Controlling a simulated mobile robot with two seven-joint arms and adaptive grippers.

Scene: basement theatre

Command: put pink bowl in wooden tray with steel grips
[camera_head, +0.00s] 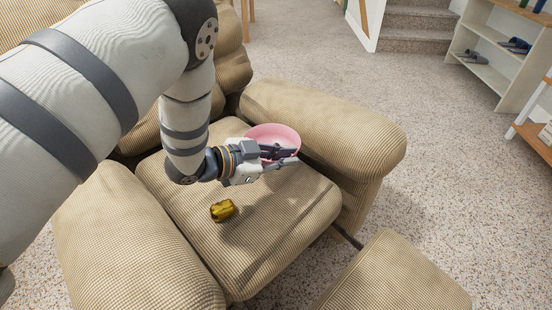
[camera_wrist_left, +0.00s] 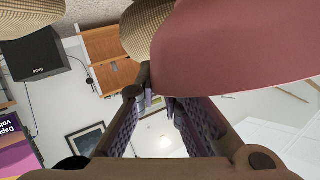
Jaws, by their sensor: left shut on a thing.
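A pink bowl (camera_head: 275,132) is over the seat of a beige ribbed armchair, near its right armrest. It fills the upper right of the left wrist view (camera_wrist_left: 235,50), close to the camera. My left gripper (camera_head: 286,158) is shut on the bowl at its near side. In the left wrist view my fingers (camera_wrist_left: 160,105) reach up to the bowl's edge. I cannot tell whether the bowl touches the seat. I make out no wooden tray with steel grips in either view. My right gripper is not in view.
A small shiny gold object (camera_head: 222,210) lies on the seat cushion (camera_head: 275,215), left of and nearer than the bowl. The padded right armrest (camera_head: 330,125) rises beside the bowl. Speckled floor (camera_head: 430,160) is clear to the right, up to a white shelf (camera_head: 495,70).

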